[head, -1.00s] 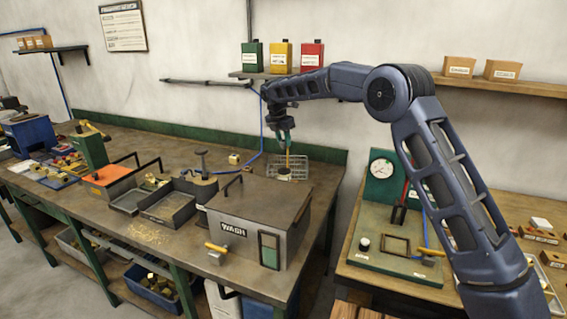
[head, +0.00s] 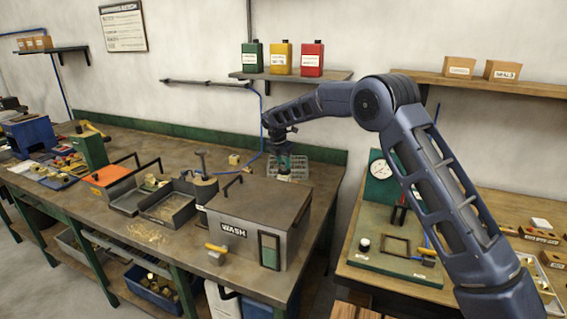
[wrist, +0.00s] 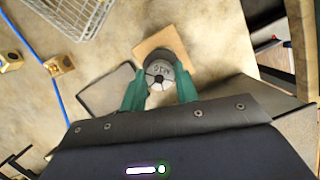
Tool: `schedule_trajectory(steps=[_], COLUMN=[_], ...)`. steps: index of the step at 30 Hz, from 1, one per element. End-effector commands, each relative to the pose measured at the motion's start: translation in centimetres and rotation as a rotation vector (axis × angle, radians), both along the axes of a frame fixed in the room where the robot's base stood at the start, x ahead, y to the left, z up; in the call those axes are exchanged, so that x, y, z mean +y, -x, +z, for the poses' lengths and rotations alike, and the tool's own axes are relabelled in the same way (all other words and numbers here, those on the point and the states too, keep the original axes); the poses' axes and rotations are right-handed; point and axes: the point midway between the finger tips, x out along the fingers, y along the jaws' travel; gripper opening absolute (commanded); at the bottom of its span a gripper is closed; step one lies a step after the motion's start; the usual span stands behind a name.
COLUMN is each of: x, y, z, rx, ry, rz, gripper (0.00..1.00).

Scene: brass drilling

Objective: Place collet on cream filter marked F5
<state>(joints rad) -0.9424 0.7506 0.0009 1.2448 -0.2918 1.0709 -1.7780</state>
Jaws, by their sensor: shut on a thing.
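A grey round collet (wrist: 158,75) with slots in its face and a short mark shows between my green fingers in the wrist view. My gripper (wrist: 160,86) is shut on it. Its darker side runs away toward the top right. Behind it is a tan square piece (wrist: 149,45), partly hidden; no F5 mark is legible, and I cannot tell whether the collet touches it. A dark grey flat square (wrist: 105,92) lies to the left. In the head view, my gripper (head: 284,166) is low behind the wash box; the collet cannot be made out there.
A wire basket (wrist: 72,12) lies close by, also seen in the head view (head: 300,168). Two small brass blocks (wrist: 60,65) and a blue hose (wrist: 42,65) are to the left. The grey WASH box (head: 255,208) stands in front of my gripper.

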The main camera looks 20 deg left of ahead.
Motion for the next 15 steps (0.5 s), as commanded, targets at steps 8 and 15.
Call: schedule_trajectory(steps=[8, 15], x=[-0.01, 0.00], y=[-0.02, -0.01], z=[-0.24, -0.22], rx=[0.000, 0.000], ry=[0.000, 0.000], rz=[0.000, 0.000], gripper=[0.40, 0.52])
